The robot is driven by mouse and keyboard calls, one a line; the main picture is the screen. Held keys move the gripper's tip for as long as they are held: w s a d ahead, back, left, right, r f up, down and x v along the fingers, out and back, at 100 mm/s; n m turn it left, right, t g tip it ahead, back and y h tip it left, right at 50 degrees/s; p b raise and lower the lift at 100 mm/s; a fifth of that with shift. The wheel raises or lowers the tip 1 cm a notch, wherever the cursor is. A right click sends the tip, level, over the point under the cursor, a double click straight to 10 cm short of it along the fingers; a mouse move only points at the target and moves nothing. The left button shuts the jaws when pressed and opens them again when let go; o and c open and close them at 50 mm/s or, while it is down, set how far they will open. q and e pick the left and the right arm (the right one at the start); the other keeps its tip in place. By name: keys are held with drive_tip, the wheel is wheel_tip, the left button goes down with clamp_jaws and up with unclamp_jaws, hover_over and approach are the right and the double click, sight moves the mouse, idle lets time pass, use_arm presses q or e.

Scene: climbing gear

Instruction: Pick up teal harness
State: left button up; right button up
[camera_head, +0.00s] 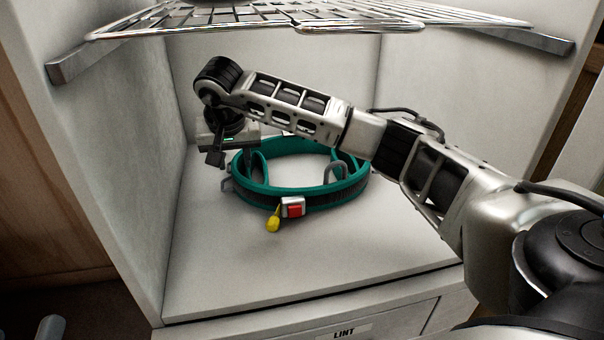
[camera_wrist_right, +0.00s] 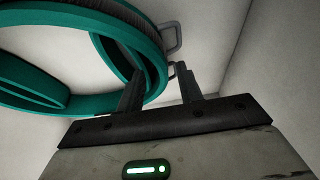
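The teal harness (camera_head: 300,195) lies as a ring on the white floor of the compartment, with a red-and-white buckle (camera_head: 293,208) and a yellow tab (camera_head: 273,224) at its front. My right gripper (camera_head: 216,158) reaches in over the harness and points down at its left side. In the right wrist view, the two fingers (camera_wrist_right: 157,72) are apart. One finger overlaps the teal band (camera_wrist_right: 152,60) and the other is just outside it, by a grey loop (camera_wrist_right: 174,38). The band appears to lie between them, but contact cannot be told. My left gripper is not in view.
A wire rack (camera_head: 300,18) spans the compartment above my right arm. White walls close in at left (camera_head: 125,150), back and right. The floor (camera_head: 290,265) in front of the harness is clear. A drawer front labelled LINT (camera_head: 345,333) is below.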

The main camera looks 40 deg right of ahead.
clamp_jaws()
drive_tip(key=shift+r, duration=0.1)
idle(1.2)
